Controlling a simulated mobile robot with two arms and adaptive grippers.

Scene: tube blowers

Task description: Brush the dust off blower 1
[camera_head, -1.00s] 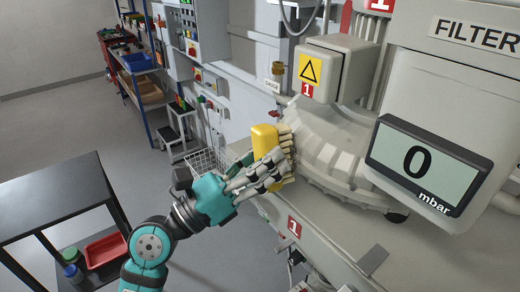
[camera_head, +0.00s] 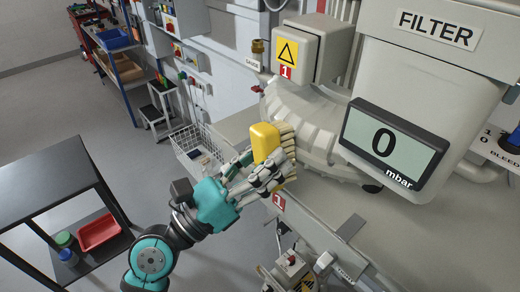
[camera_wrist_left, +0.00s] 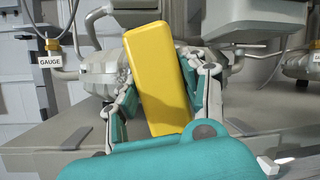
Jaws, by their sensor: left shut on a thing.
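Blower 1 (camera_head: 312,125) is a pale ribbed housing on the bench, under a box with a yellow warning sign and a red 1 label. It also shows behind the brush in the left wrist view (camera_wrist_left: 103,73). My left gripper (camera_head: 262,170) is shut on a yellow brush (camera_head: 265,142), held upright at the left side of the blower. The brush's pale bristles (camera_head: 287,140) face the blower; I cannot tell whether they touch it. In the left wrist view, the yellow brush body (camera_wrist_left: 158,80) sits between the two fingers. My right gripper is out of view. No dust can be made out.
A display (camera_head: 392,143) reads 0 mbar on the filter housing (camera_head: 435,60) at right. A wire basket (camera_head: 195,150) hangs beyond the gripper. A dark cart (camera_head: 55,185) with a red tray (camera_head: 99,232) stands at left. The floor between is clear.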

